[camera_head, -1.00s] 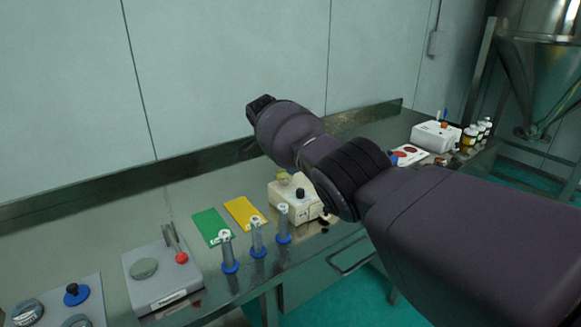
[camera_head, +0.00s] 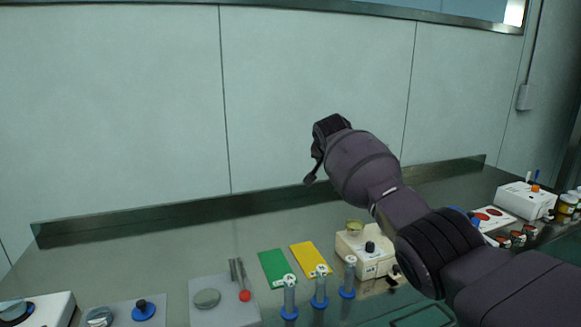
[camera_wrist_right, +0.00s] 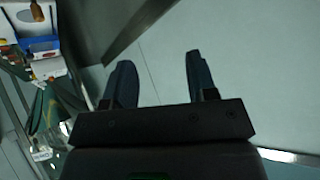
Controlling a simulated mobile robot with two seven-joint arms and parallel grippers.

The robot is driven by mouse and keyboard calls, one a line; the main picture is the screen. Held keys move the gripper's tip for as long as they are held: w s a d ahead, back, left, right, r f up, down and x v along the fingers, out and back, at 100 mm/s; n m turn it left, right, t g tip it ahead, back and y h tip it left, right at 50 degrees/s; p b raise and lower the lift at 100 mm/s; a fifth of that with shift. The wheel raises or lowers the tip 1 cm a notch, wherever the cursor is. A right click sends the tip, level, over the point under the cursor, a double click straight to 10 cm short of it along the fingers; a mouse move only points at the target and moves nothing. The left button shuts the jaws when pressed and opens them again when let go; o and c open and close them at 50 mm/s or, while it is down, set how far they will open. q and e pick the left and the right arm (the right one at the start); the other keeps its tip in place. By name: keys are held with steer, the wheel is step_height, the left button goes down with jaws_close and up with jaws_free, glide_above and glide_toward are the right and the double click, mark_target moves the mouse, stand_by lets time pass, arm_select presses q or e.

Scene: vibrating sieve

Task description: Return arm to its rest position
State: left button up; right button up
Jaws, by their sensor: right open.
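My right arm (camera_head: 362,168) comes in from the right of the head view and reaches out above the steel bench. Its gripper (camera_head: 312,172) is raised against the pale wall, clear of the bench items. In the right wrist view the two dark fingers of my right gripper (camera_wrist_right: 160,75) stand apart with nothing between them. My left gripper is in neither view.
Below the arm, the steel bench (camera_head: 165,250) carries a green card (camera_head: 274,267), a yellow card (camera_head: 315,257), upright clear tubes (camera_head: 320,288) and a cream device (camera_head: 362,252). A white box (camera_head: 524,200) stands right. Open air surrounds the gripper.

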steer(key=s+d+f+n, duration=0.2)
steer(key=s+d+f, duration=0.3)
steer(key=s+f, duration=0.9)
steer(key=s+d+f+n+t+y, duration=0.1)
steer(key=s+d+f, duration=0.4)
steer(key=s+f, duration=0.9)
steer(key=s+d+f+n+t, duration=0.1)
steer(key=s+d+f+n, duration=0.2)
steer(key=s+f, duration=1.1)
steer(key=s+d, duration=0.3)
steer(key=s, duration=1.1)
steer(key=shift+y, duration=0.3)
